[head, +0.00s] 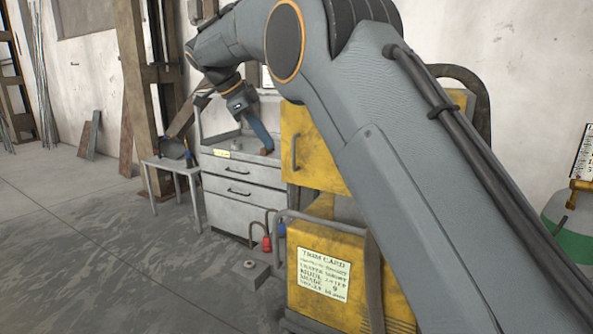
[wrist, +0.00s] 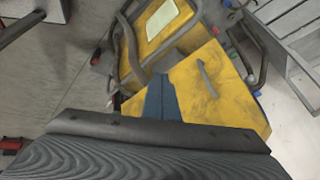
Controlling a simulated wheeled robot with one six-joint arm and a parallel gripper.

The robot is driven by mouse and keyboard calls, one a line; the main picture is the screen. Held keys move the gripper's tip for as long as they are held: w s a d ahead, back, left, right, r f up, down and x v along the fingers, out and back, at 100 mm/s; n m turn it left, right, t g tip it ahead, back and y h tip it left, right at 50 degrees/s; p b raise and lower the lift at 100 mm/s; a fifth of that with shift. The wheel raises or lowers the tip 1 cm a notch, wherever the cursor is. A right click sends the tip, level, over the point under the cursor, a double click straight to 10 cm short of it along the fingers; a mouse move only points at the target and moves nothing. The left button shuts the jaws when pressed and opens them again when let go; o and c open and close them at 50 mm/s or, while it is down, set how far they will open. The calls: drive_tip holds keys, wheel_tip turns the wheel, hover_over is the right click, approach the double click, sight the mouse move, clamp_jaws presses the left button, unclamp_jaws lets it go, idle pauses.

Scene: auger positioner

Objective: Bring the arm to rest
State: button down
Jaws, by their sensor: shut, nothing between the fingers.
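My arm reaches across the head view from the lower right to the upper middle, bent at its elbow, with its far end hanging down. My gripper (head: 266,143) points down and to the right in front of the grey drawer cabinet, left of the yellow cabinet (head: 318,150). Its blue fingers are together and hold nothing. In the wrist view the gripper (wrist: 161,92) shows as blue fingers over the yellow cabinet (wrist: 195,85). I cannot tell the exact gap between fingers and cabinet.
A grey drawer cabinet (head: 234,187) stands behind the gripper. A small side table (head: 165,164) is to its left. A yellow unit with a card (head: 323,274) and tube frame stands in front. The floor at left is clear.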

drive_tip(key=s+d+f+n+g+y, duration=0.1)
drive_tip(key=s+d+f+n, duration=0.45)
drive_tip(key=d, duration=0.25)
drive_tip(key=s+d+f+n+g+y, duration=0.1)
drive_tip(key=s+d+f+n+y, duration=0.1)
drive_tip(key=s+d+f+n, duration=0.55)
drive_tip(key=s+d+f, duration=0.3)
drive_tip(key=s, duration=0.4)
drive_tip(key=s+d+f+n+g+y, duration=0.1)
drive_tip(key=s+d+f, duration=0.3)
drive_tip(key=s, duration=0.5)
drive_tip(key=s+d+f+n+y, duration=0.1)
drive_tip(key=s+d+f+n, duration=0.1)
drive_tip(key=s+d+f, duration=0.3)
drive_tip(key=s+p, duration=0.1)
drive_tip(key=s, duration=0.2)
drive_tip(key=shift+s, duration=0.35)
